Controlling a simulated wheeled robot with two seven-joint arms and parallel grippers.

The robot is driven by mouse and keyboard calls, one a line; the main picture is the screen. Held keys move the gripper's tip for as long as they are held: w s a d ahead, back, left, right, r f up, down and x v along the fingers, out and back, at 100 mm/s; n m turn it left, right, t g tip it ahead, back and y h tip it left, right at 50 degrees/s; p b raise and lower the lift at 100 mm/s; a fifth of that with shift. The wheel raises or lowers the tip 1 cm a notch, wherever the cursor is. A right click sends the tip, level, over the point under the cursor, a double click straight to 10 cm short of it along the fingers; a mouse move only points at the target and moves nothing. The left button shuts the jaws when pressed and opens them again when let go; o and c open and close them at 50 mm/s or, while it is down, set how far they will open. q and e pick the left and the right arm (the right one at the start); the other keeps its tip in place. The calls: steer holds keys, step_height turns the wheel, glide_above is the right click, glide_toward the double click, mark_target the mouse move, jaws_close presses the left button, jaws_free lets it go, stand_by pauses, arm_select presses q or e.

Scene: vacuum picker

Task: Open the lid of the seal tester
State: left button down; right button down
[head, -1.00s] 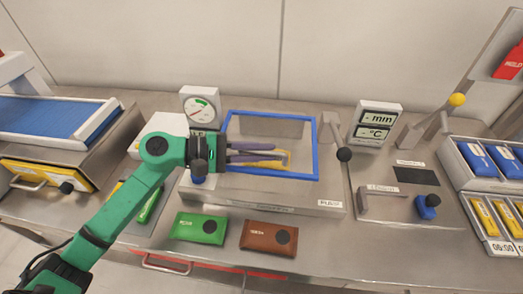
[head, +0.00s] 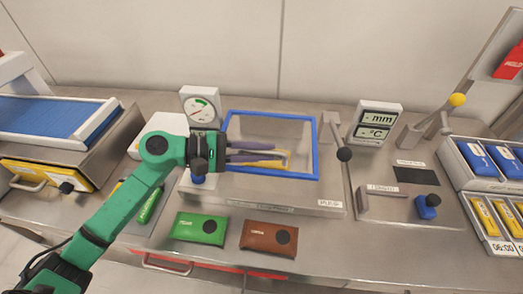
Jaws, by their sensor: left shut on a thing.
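The seal tester is a low grey box (head: 290,203) with a dial gauge (head: 201,106) at its back left. Its lid, a clear pane in a blue frame (head: 318,152), lies over the box top. A yellow handle-like piece (head: 287,160) shows within the frame, near its front. My left gripper (head: 260,153) reaches in from the left across the frame's left side. Its two dark purple fingers are shut on the yellow piece, one finger behind the other. The fingers partly hide it, so its exact shape is unclear. My right gripper is not in view.
A green packet (head: 200,228) and a brown packet (head: 268,238) lie in front of the tester. A lever with a black knob (head: 344,154) stands at its right. A display (head: 377,121) is behind right. A blue conveyor (head: 45,117) is at left.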

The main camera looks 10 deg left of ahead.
arm_select(q)
steer(key=shift+w+r, duration=0.1)
steer(key=shift+r, duration=0.35)
steer(key=w+r+n+g+y+p, duration=0.1)
steer(key=w+r+n+g+p, duration=0.2)
steer(key=r, duration=0.6)
steer(key=shift+w+r+n, duration=0.15)
steer(key=shift+w+n, duration=0.85)
steer(key=shift+w, duration=0.2)
steer(key=c, duration=1.1)
jaws_free()
steer(key=shift+a, duration=0.1)
